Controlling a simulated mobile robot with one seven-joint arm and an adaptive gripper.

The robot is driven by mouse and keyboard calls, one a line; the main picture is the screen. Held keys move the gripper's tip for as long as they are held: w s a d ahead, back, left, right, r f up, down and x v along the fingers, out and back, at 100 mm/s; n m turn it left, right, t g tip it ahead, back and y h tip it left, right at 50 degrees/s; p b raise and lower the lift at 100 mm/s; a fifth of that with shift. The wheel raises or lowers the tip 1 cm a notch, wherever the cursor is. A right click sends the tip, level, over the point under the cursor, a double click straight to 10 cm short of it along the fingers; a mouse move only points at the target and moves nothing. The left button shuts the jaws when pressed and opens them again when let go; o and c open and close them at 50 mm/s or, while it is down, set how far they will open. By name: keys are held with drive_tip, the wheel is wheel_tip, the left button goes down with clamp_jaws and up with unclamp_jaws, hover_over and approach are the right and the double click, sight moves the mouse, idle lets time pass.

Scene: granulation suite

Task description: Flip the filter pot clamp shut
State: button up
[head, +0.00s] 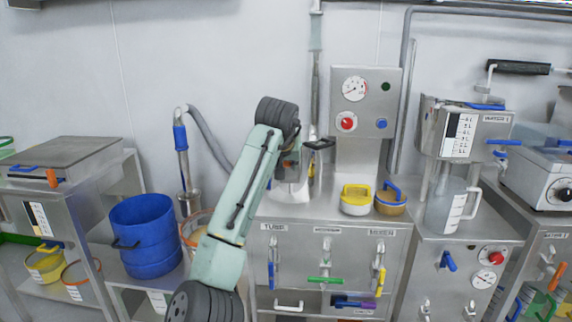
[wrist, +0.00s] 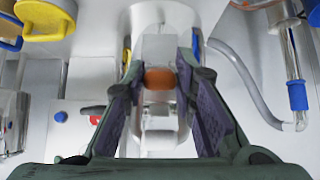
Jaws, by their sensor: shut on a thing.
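The filter pot, a round steel vessel (head: 291,188), stands on the left of the middle steel cabinet, partly hidden by my arm. Its pale curved body also shows at the top of the wrist view (wrist: 165,12). The clamp (wrist: 160,79), a pale metal piece with an orange part, lies between my finger pads in the wrist view. My gripper (wrist: 160,62) is shut on the clamp, one purple-padded finger on each side. In the head view my gripper is at the pot, largely hidden behind my arm. I cannot tell the clamp's exact angle.
A yellow-handled pot (head: 355,200) and a blue-handled tan pot (head: 390,202) stand to the right on the cabinet top (head: 325,212). A gauge panel (head: 364,105) rises behind. A blue bucket (head: 148,238) and a hose wand (head: 182,155) are at left.

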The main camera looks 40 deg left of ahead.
clamp_jaws()
drive_tip(key=shift+f, duration=0.15)
